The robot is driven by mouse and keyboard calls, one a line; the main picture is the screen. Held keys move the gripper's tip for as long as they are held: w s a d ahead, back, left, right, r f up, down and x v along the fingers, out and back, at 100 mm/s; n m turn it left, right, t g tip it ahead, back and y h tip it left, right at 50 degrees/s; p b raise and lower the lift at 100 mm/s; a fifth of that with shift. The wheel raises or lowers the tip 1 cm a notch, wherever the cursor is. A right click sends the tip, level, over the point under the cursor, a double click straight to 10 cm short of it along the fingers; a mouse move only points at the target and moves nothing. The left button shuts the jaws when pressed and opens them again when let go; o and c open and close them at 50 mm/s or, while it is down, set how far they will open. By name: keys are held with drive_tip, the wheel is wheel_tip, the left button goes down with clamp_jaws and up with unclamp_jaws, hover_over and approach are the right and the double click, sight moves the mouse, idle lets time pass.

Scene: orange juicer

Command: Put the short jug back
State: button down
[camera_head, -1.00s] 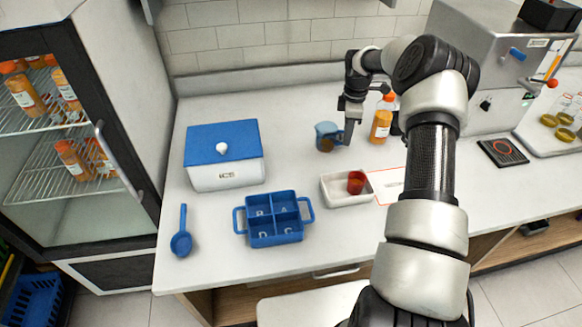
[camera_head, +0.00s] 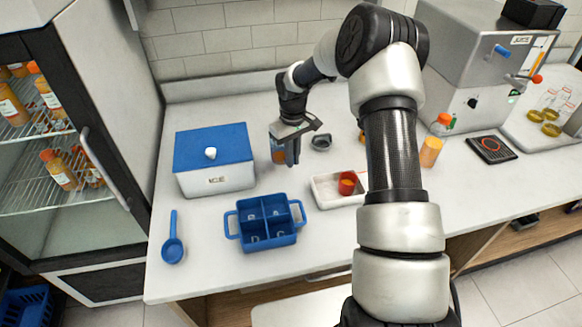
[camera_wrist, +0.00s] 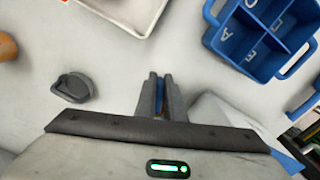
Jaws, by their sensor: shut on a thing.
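The short jug (camera_head: 276,153) is blue-tinted and see-through, with orange-brown contents low in it. My gripper (camera_head: 291,162) is shut on it, between the ice box and a small grey piece on the counter. The fingers cover much of the jug, and I cannot tell if its base touches the counter. In the wrist view my fingers (camera_wrist: 160,95) are close together with only a sliver of the jug between them. The grey piece (camera_head: 321,142) is round with a handle-like tab. It also shows in the wrist view (camera_wrist: 73,87), apart from my fingers.
The ice box (camera_head: 215,180) stands left of my gripper. A blue divided caddy (camera_head: 267,238), a blue scoop (camera_head: 172,248) and a white tray (camera_head: 328,193) with a red cup (camera_head: 347,183) are in front. An orange bottle (camera_head: 431,151) stands right of my arm.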

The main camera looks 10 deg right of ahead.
drive_tip(key=shift+f, duration=2.1)
drive_tip(key=shift+f, duration=0.25)
drive_tip(key=c, duration=1.8)
unclamp_jaws()
drive_tip(key=shift+c, duration=0.2)
drive_tip(key=shift+r, duration=0.1)
